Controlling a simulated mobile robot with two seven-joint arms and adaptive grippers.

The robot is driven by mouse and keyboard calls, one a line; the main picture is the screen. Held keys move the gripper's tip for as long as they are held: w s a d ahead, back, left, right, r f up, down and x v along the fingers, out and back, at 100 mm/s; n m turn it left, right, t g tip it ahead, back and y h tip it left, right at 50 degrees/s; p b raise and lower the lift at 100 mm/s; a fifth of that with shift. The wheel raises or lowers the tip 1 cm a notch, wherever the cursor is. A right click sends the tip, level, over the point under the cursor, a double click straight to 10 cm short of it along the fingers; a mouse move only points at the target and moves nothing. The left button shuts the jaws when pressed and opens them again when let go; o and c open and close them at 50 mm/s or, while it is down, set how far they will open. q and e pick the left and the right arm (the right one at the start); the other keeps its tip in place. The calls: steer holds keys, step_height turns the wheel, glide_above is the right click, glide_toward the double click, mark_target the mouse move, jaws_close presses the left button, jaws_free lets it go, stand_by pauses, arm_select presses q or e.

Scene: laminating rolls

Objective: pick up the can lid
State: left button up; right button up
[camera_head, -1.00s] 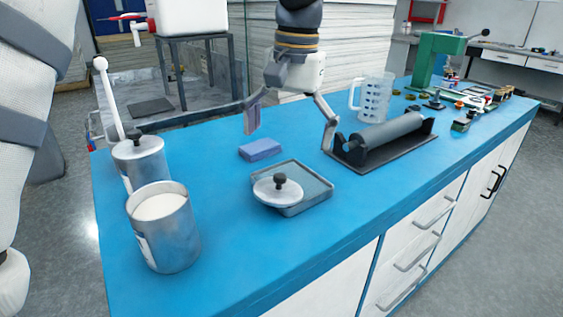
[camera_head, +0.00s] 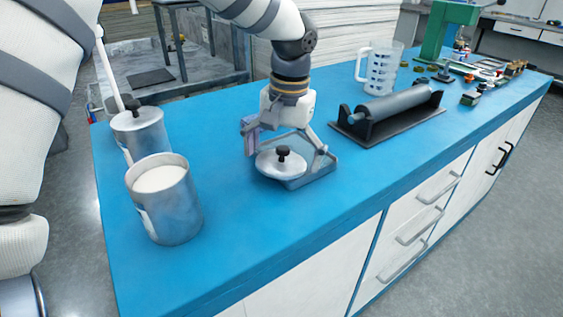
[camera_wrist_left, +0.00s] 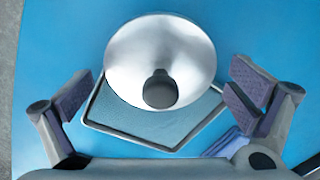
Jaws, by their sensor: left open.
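The can lid (camera_head: 268,165) is a round silver disc with a black knob (camera_head: 283,153). It lies on a shallow grey tray (camera_head: 322,178) on the blue bench. In the left wrist view the lid (camera_wrist_left: 160,45) is near the top middle, its knob (camera_wrist_left: 160,90) between the finger pads. My left gripper (camera_head: 286,148) is open above and just behind the lid, one finger on each side. The wrist view shows the gripper (camera_wrist_left: 161,92) empty, its pads clear of the lid. My right gripper is out of view.
An open can with white contents (camera_head: 178,205) and a lidded can (camera_head: 140,132) stand at the left. A black-framed roller (camera_head: 390,115) and clear jug (camera_head: 380,68) stand behind right. A blue block (camera_wrist_left: 228,143) is partly hidden by my gripper. The bench front is clear.

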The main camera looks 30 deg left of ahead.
arm_select(q)
steer(key=c, duration=0.9)
steer(key=shift+r, duration=0.1)
